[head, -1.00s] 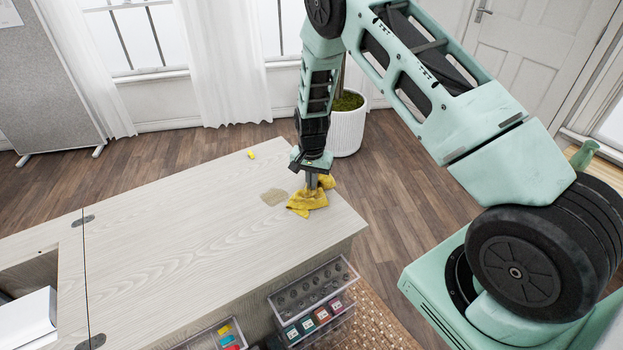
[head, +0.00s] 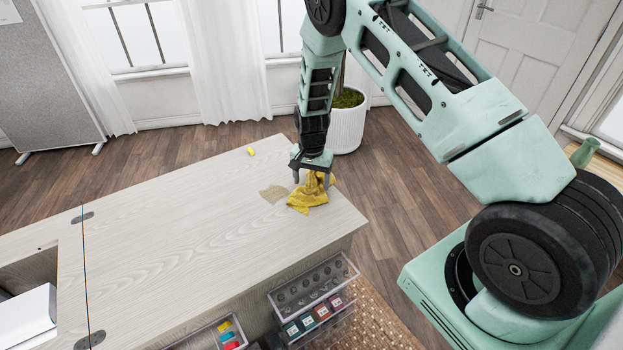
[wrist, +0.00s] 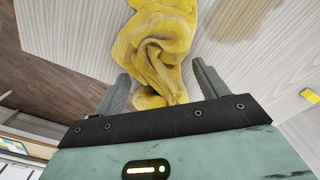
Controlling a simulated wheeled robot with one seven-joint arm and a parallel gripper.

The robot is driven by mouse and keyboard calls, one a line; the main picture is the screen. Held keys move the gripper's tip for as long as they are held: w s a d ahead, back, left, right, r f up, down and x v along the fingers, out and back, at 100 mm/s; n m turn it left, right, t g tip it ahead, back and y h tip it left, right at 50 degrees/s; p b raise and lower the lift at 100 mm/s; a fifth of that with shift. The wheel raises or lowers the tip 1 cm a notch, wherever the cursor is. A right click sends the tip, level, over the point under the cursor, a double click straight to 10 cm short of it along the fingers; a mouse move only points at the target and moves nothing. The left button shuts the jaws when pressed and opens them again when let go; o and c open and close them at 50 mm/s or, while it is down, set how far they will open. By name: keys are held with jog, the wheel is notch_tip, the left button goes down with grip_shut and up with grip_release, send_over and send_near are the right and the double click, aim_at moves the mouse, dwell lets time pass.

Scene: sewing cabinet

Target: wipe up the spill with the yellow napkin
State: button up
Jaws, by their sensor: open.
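The yellow napkin (head: 309,194) lies crumpled, with a raised peak, near the right end of the pale wooden cabinet top (head: 170,235). The spill (head: 273,194) is a tan patch on the cabinet top, just left of the napkin and apart from it. My gripper (head: 313,180) is over the napkin with its fingers spread. In the wrist view the napkin (wrist: 158,45) stands up between the two open fingers (wrist: 160,85), with a gap on each side. Part of the spill (wrist: 235,12) shows at the top of that view.
A small yellow object (head: 251,152) lies near the far edge of the cabinet top. Clear drawers (head: 313,285) with spools stick out below the near edge. A potted plant (head: 347,128) stands on the floor behind. The middle of the top is clear.

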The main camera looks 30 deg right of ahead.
jog(key=shift+f+b, duration=0.55)
jog(key=shift+f, duration=0.4)
grip_shut()
